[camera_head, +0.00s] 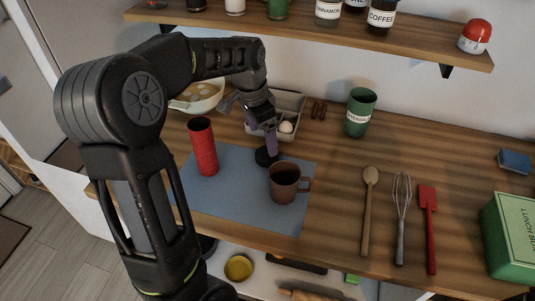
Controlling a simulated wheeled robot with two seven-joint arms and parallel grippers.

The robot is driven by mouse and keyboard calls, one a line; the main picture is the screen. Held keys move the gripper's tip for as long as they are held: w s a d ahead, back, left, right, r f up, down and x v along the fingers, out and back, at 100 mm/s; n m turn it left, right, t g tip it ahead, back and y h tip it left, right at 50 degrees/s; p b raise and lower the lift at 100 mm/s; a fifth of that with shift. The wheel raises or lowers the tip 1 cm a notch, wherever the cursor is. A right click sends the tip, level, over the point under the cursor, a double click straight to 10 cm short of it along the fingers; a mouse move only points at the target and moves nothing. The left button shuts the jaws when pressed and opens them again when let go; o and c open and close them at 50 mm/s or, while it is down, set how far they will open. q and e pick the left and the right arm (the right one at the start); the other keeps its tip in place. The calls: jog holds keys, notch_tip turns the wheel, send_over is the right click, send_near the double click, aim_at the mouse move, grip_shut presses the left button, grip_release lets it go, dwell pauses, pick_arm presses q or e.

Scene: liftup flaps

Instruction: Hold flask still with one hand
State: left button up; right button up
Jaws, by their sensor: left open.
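A red ribbed cylinder, which looks like the flask (203,148), stands upright on the left part of the blue-grey mat (230,208). My left arm comes in from the left and reaches over behind the flask. My left gripper (268,138) points down, to the right of the flask and apart from it. It is open, just above a small dark round piece (266,157) on the mat that may be a cap. I cannot tell whether the fingers touch it. A brown mug (285,183) stands close in front. My right gripper is out of view.
A bowl (200,98) and a divided tray (288,105) stand behind the mat. A green canister (359,112) is at the back. A wooden spoon (368,205), a whisk (401,215) and a red spatula (429,225) lie right. A shelf (420,45) hangs above.

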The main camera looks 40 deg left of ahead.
aim_at(267, 154)
pick_arm(q)
jog(key=shift+w+f, duration=0.1)
jog(key=shift+f, duration=0.6)
jog(key=shift+w+d+f+p, duration=0.1)
jog(key=shift+f+p, duration=0.1)
jog(key=shift+f, duration=0.65)
jog(key=shift+w+d+f+p, duration=0.15)
jog(key=shift+f+p, duration=0.1)
jog(key=shift+f, duration=0.65)
jog(key=shift+w+d+f+p, duration=0.1)
jog(key=shift+f+p, duration=0.1)
jog(key=shift+f, duration=0.65)
jog(key=shift+c, duration=0.4)
jog(key=c, duration=1.3)
jog(key=shift+r, duration=0.15)
notch_tip(267, 154, up, 10)
jog(key=shift+f+b, duration=0.1)
jog(key=shift+b, duration=0.45)
